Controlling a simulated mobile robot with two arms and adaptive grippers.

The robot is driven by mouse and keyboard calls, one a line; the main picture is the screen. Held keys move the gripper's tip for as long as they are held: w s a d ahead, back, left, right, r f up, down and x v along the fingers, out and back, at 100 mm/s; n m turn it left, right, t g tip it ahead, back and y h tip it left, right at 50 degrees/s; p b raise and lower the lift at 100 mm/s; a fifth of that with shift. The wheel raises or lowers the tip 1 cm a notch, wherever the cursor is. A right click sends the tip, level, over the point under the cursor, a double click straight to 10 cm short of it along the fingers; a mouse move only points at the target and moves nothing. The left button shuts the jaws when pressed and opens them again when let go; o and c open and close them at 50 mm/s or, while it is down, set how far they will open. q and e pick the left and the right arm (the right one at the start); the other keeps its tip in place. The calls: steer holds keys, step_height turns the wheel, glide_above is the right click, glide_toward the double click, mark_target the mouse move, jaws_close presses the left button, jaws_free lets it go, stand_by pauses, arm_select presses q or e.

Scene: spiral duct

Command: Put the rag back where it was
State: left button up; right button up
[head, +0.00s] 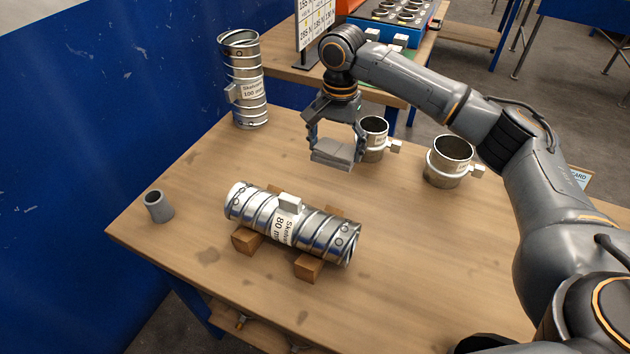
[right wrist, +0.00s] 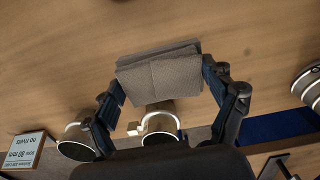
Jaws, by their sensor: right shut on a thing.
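The rag (head: 337,153) is a folded grey cloth. My right gripper (head: 336,145) is shut on it and holds it over the back part of the wooden table (head: 180,245). In the right wrist view the rag (right wrist: 158,72) sits between the two fingers of the gripper (right wrist: 160,85). I cannot tell from these views how high it is above the table. My left gripper does not show.
A spiral duct (head: 290,225) lies on wooden blocks (head: 308,265) in front. Another duct (head: 243,80) stands upright at the back left. Two metal collars (head: 373,140) (head: 447,165) stand right of the rag. A small grey cup (head: 158,206) is at left. The right front is clear.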

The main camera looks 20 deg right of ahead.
glide_above(334, 190)
step_height(334, 190, down, 5)
steer(key=shift+d+f, duration=0.15)
steer(key=shift+f, duration=0.3)
steer(key=shift+f+p, duration=0.3)
steer(key=shift+f, duration=0.05)
step_height(334, 190, down, 3)
steer(key=shift+w+f, duration=0.1)
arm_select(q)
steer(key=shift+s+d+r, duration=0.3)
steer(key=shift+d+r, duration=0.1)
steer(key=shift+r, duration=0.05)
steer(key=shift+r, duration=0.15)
arm_select(e)
steer(key=o, duration=1.2)
steer(key=shift+f, duration=0.1)
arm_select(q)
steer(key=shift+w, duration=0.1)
